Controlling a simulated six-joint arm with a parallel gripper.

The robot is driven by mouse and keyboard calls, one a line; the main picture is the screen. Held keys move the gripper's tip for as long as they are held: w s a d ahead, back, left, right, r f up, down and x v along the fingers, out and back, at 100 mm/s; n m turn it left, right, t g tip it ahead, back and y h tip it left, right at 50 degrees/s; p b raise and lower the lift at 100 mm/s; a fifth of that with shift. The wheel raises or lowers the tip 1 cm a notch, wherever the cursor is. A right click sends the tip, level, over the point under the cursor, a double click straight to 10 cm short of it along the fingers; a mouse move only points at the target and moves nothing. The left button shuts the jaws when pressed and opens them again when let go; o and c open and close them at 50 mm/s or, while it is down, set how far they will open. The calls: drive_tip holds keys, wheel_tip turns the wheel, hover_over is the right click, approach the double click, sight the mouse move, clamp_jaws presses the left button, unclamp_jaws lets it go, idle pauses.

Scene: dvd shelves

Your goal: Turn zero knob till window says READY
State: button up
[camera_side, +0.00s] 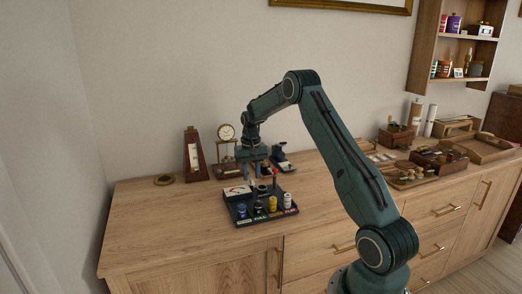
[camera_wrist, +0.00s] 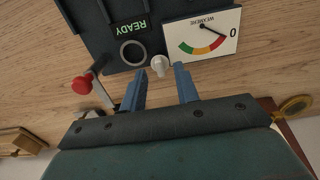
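The instrument box shows its dark top in the wrist view, upside down. Its small window (camera_wrist: 130,29) reads READY in green letters. A pale knob (camera_wrist: 160,65) stands between a dark round ring (camera_wrist: 132,53) and a white gauge (camera_wrist: 203,35). The gauge needle points toward the 0 end. My gripper (camera_wrist: 160,77) is open, with its two blue fingers apart and the knob just ahead of, and between, the fingertips. I cannot tell whether they touch it. In the side view my gripper (camera_side: 251,174) is over the back of the box (camera_side: 237,211).
A red-tipped lever (camera_wrist: 82,84) stands beside my left finger in the wrist view. The cabinet top's left is mostly clear.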

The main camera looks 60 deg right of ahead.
sight(251, 179)
wheel_tip(251, 179, up, 12)
idle(0.6)
drive_tip(key=shift+a+r, duration=0.1)
drive_tip(key=shift+r, duration=0.05)
drive_tip(key=s+a+r+n+t, duration=0.15)
drive_tip(key=s+a+r, duration=0.35)
drive_tip(key=a, duration=0.6)
drive_tip(key=s+a+r+n+t, duration=0.1)
drive_tip(key=s+a+r+n, duration=0.2)
drive_tip(key=a+r, duration=0.6)
drive_tip(key=s+a+f+n+t, duration=0.1)
drive_tip(key=s+a+f+n, duration=0.1)
drive_tip(key=s+a, duration=0.5)
drive_tip(key=s+a+f+n+t, duration=0.2)
drive_tip(key=s+a, duration=0.5)
drive_tip(key=s, duration=0.4)
drive_tip(key=shift+s+a+f, duration=0.25)
drive_tip(key=shift+s+f, duration=0.15)
drive_tip(key=shift+f, duration=0.2)
drive_tip(key=shift+n, duration=0.25)
